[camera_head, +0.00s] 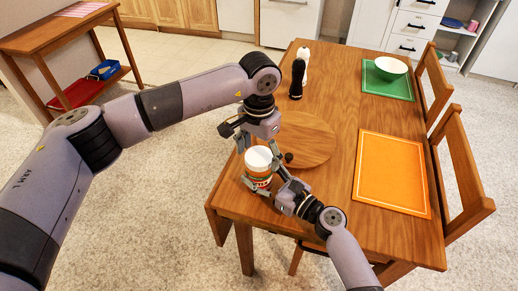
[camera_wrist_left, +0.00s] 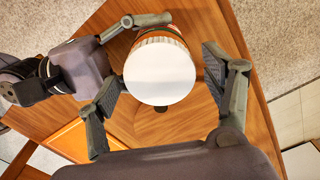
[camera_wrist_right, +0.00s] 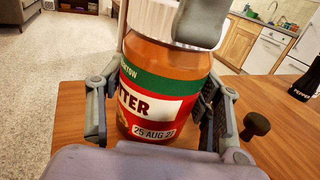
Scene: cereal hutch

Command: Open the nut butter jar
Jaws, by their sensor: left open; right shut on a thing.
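The nut butter jar (camera_head: 259,180) stands upright near the table's left edge. It has a white lid (camera_wrist_left: 160,73), which looks on the jar in the left wrist view, and a red, white and green label that shows in the right wrist view (camera_wrist_right: 150,100). My right gripper (camera_head: 264,188) is shut around the jar's body from the front. My left gripper (camera_head: 257,147) is above the jar, pointing down. Its open fingers (camera_wrist_left: 163,82) stand on either side of the lid, with gaps on both sides. One left finger covers part of the lid in the right wrist view.
A round wooden board (camera_head: 306,140) with a dark knob lies beside the jar. A pepper mill (camera_head: 297,78) and a white shaker (camera_head: 303,54) stand behind. An orange mat (camera_head: 391,172) lies to the right; a green mat (camera_head: 388,86) holds a bowl (camera_head: 391,66). Chairs line the right side.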

